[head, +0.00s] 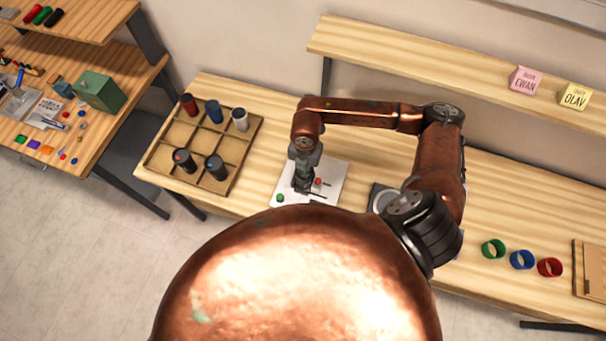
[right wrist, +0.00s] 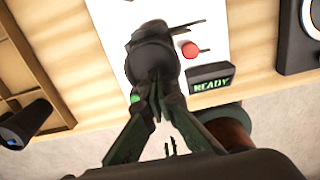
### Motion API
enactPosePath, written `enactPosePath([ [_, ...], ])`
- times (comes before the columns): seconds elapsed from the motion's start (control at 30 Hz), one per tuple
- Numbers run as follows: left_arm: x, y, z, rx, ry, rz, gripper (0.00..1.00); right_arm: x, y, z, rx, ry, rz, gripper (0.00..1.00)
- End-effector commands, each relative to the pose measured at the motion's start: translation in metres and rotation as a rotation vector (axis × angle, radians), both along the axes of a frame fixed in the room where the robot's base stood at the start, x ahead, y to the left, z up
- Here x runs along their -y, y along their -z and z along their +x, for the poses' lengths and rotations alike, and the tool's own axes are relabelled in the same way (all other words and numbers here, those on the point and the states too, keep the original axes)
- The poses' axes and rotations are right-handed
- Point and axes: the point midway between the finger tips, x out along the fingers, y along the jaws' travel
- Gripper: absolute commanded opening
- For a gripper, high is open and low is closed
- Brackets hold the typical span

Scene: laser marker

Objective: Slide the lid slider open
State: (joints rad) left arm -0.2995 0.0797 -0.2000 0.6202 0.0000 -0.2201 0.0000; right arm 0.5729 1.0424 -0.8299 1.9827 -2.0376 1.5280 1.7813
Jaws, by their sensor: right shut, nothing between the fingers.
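The white panel (head: 332,172) of the marker lies on the bench. It carries a red button (head: 318,181), a green button (head: 280,198) and a dark slot line. In the right wrist view the red button (right wrist: 190,50) and a display reading READY (right wrist: 212,78) show clearly. My right gripper (head: 303,186) points down over the panel, between the two buttons. In the right wrist view its fingers (right wrist: 157,82) are together, with nothing between them. A dark rounded part (right wrist: 150,58) is just beyond the tips; I cannot tell whether they touch it. The lid slider is not clearly distinguishable.
A wooden compartment tray (head: 205,138) with several cylinders stands left of the panel. Green, blue (head: 522,260) and red rings lie at the right. A shelf (head: 430,65) with a pink note (head: 525,80) and a yellow note runs behind. My copper body hides the bench's front middle.

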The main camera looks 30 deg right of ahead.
Motion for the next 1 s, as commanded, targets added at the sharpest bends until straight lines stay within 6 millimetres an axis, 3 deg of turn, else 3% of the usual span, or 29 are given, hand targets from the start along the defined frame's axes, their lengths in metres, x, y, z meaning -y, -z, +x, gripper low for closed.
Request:
enactPosePath([
  [1.0, 0.0, 0.001, -0.001, -0.001, 0.0, 0.0, 0.4, 0.012, 0.001, -0.002, -0.002, 0.001, -0.001, 0.0],
])
